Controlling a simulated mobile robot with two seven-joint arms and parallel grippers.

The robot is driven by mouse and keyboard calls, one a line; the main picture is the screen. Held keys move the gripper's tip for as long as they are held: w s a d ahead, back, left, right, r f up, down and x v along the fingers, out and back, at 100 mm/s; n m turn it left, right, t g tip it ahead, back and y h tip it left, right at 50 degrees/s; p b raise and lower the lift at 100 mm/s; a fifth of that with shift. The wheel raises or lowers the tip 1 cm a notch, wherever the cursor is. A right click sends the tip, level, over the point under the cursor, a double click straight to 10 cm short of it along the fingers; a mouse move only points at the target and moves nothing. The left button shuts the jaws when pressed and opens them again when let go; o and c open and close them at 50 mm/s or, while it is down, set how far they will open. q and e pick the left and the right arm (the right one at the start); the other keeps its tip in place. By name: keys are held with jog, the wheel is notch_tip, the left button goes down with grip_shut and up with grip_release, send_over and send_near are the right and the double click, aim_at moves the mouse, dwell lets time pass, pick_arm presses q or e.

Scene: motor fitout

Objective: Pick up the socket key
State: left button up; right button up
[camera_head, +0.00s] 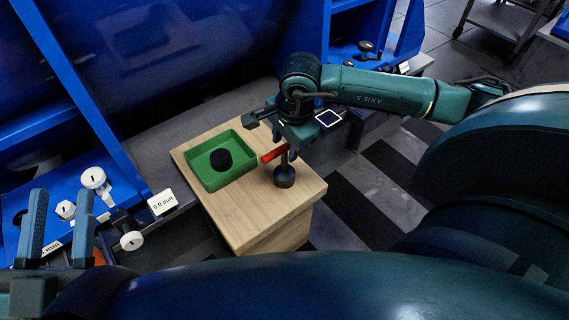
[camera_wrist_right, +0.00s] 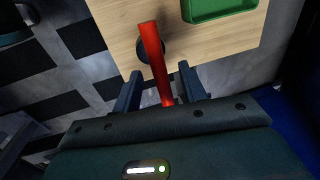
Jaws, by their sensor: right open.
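The socket key appears as a red bar-shaped handle (camera_head: 273,154) above a dark shaft with a round black foot (camera_head: 284,176), upright on the wooden block. In the right wrist view, the red handle (camera_wrist_right: 152,50) runs lengthwise between the fingers of my right gripper (camera_wrist_right: 160,72), with the black round foot (camera_wrist_right: 142,51) partly hidden beneath it. My right gripper is open, with a finger apart from the handle on each side. My left gripper (camera_head: 62,192) is open and empty at the lower left, far from the key.
White knobs (camera_head: 94,178) and a "0.0 mm" display (camera_head: 162,202) are on the left. Blue panels rise behind.

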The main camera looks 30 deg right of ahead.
jog(key=shift+f, duration=0.2)
dwell(0.3)
grip_shut()
dwell(0.4)
